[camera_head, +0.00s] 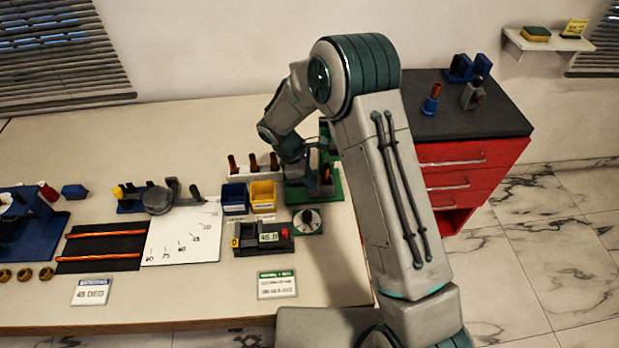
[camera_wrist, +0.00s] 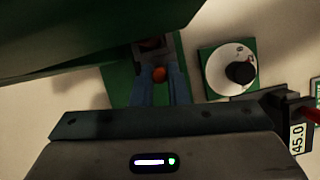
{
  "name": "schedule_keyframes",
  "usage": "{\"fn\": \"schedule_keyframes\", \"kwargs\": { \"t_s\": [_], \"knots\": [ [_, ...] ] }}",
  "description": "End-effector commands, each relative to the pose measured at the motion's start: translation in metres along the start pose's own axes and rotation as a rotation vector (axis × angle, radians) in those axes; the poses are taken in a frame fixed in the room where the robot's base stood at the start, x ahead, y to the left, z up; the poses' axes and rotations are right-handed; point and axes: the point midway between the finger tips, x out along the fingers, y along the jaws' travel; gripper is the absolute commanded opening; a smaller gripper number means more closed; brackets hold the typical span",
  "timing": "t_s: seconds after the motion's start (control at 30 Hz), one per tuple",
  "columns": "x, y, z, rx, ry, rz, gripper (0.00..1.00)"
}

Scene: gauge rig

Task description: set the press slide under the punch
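The green press (camera_head: 328,150) stands at the right end of the bench, partly hidden behind my arm. In the wrist view its green upper body (camera_wrist: 70,40) fills the top left, over a green base (camera_wrist: 118,82). My gripper (camera_head: 300,160) is low at the press. In the wrist view the two blue-grey fingers of my gripper (camera_wrist: 160,78) stand either side of a round orange-red knob (camera_wrist: 159,74), apparently the slide's handle. Whether the fingers touch the knob is unclear. The orange handle (camera_head: 327,175) also shows in the head view. The punch cannot be made out.
A dial (camera_head: 307,221) on a green plate sits close in front of the press. A display box (camera_head: 264,237) reading 45.0 is beside it. Blue (camera_head: 234,198) and yellow (camera_head: 262,195) bins and a white rack (camera_head: 254,170) of handled tools stand left of the press.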

Motion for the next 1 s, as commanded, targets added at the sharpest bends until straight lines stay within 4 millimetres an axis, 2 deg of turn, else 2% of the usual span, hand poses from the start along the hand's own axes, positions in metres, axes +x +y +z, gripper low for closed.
{"fn": "schedule_keyframes", "kwargs": {
  "t_s": [0.63, 0.67, 1.0],
  "knots": [
    [0.004, 0.003, 0.013, 0.005, -0.002, 0.0, 0.0],
    [0.004, 0.003, 0.013, 0.005, -0.003, 0.0, 0.22],
    [0.0, 0.004, 0.013, 0.005, -0.003, 0.002, 0.23]
  ]
}}
